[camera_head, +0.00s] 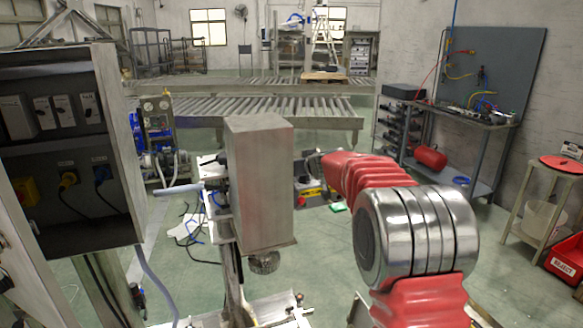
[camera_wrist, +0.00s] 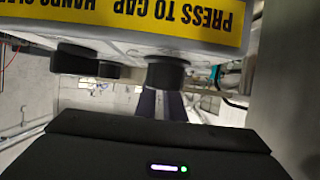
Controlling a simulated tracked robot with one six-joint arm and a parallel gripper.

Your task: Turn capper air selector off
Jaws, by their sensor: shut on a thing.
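In the wrist view, my gripper (camera_wrist: 163,99) reaches up from its dark body to a round black knob (camera_wrist: 167,75) under a yellow label reading "PRESS TO CAP" (camera_wrist: 160,20). The two fingertips are shut on this knob. The knob carries no mark I can read, so its turned position cannot be told. Other round black knobs or buttons (camera_wrist: 75,60) sit to its left, apart from the fingers.
Blue hoses and fittings (camera_wrist: 235,78) are close to the right of the held knob, with a grey upright (camera_wrist: 290,80) beyond. In the head view, an open electrical cabinet (camera_head: 65,140) stands at left. Roller conveyors (camera_head: 250,103) cross behind. A bench (camera_head: 465,115) stands at right.

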